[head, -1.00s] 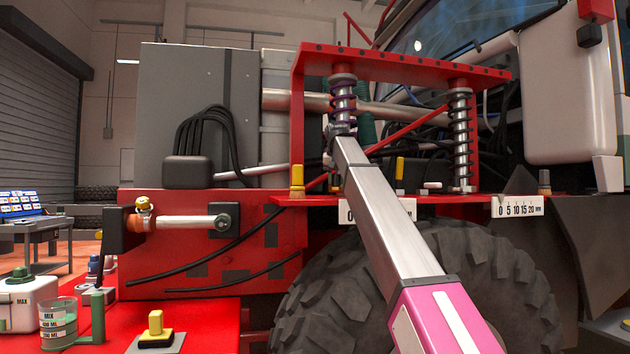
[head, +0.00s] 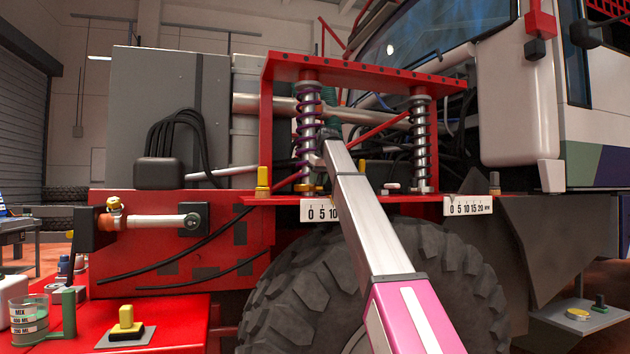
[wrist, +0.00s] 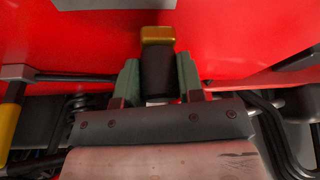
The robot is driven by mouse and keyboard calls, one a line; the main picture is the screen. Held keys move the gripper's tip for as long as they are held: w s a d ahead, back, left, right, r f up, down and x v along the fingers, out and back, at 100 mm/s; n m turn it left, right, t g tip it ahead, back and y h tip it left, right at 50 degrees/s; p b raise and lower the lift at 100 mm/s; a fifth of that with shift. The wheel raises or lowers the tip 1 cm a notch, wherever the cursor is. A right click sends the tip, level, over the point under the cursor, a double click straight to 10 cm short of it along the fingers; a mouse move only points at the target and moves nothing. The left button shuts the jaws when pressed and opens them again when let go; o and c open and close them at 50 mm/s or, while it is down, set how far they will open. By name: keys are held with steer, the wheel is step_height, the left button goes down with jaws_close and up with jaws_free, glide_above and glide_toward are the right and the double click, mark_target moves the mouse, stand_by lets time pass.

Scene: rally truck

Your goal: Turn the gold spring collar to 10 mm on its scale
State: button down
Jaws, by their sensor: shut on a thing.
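My gripper (wrist: 158,74) has green fingers on both sides of a black handle with a gold end (wrist: 158,36) in the wrist view, shut on it. I cannot tell whether this handle belongs to the collar. In the head view my arm reaches up to just right of the left spring, and the fingers are not clear there. The left spring (head: 307,120) is purple and upright, with a gold collar (head: 308,188) at its foot. The left scale (head: 318,211) reads 0, 5, 10; my arm hides the rest. Its pointer is unclear.
A dark-coiled right spring (head: 420,145) stands above its own scale (head: 467,206), marked 0 to 20 mm. A red frame (head: 365,70) encloses both springs. A yellow-topped post (head: 264,180) stands left of the left spring. The large tyre (head: 300,285) is below.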

steer(key=shift+s+d+f, duration=0.1)
steer(key=shift+s+f, duration=0.05)
steer(key=shift+f, duration=0.25)
steer(key=shift+s+d+f, duration=0.1)
steer(key=shift+s+f, duration=0.05)
steer(key=shift+f, duration=0.25)
steer(key=c, duration=0.8)
jaws_free()
steer(key=shift+o, duration=0.2)
steer(key=shift+s, duration=0.1)
steer(key=w+v, duration=0.1)
steer(key=v, duration=1)
steer(key=shift+r, duration=0.65)
